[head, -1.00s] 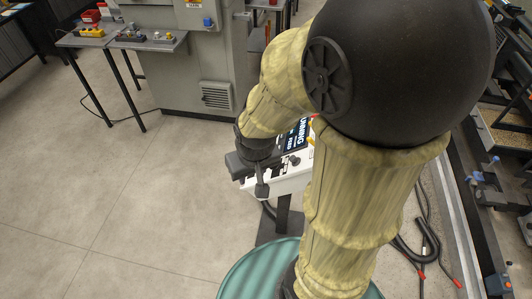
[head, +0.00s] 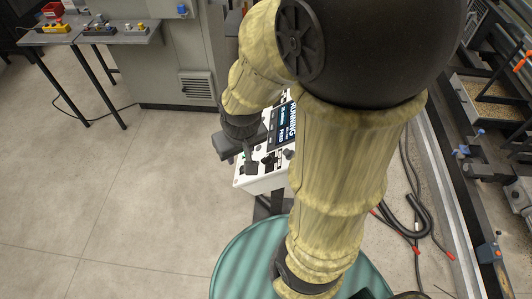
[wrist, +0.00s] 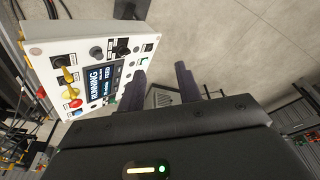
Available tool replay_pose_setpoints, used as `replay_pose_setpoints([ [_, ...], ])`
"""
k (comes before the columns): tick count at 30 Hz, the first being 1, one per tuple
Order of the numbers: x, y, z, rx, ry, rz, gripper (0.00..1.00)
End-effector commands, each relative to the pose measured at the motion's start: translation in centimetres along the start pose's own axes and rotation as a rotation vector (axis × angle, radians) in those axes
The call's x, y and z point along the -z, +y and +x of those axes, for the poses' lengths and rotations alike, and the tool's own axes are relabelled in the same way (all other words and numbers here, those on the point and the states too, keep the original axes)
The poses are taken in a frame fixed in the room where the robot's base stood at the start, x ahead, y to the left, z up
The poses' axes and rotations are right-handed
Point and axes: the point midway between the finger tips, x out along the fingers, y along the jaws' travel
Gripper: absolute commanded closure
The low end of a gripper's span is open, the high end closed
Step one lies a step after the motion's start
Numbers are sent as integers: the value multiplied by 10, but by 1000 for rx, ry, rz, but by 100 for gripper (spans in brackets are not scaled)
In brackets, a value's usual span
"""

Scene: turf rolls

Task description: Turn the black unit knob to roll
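The white control panel (head: 262,182) stands on a post, partly hidden behind my arm. In the wrist view the panel (wrist: 45,48) fills the upper left, and its lit screen (wrist: 100,83) reads RUNNING and FEED. Two black knobs sit beside the screen, one round (wrist: 97,53) and one on a dark plate (wrist: 122,47); their labels are too small to tell which is the unit knob. My gripper (wrist: 160,76) has its two fingers apart with nothing between them. In the head view my gripper (head: 250,162) is at the panel's left edge; contact cannot be told.
A grey cabinet (head: 200,60) and a side table with small items (head: 90,36) stand at the back left. Black hoses (head: 415,210) lie at right. The left floor is clear.

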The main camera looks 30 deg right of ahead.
Motion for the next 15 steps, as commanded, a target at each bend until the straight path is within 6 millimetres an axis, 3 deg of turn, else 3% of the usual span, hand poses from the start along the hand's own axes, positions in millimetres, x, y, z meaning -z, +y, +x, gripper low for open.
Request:
replay_pose_setpoints([
  [8, 48, 26, 31, 5, -128, -326, 65],
  [15, 101, 80, 77, 123, -278, -775, 65],
])
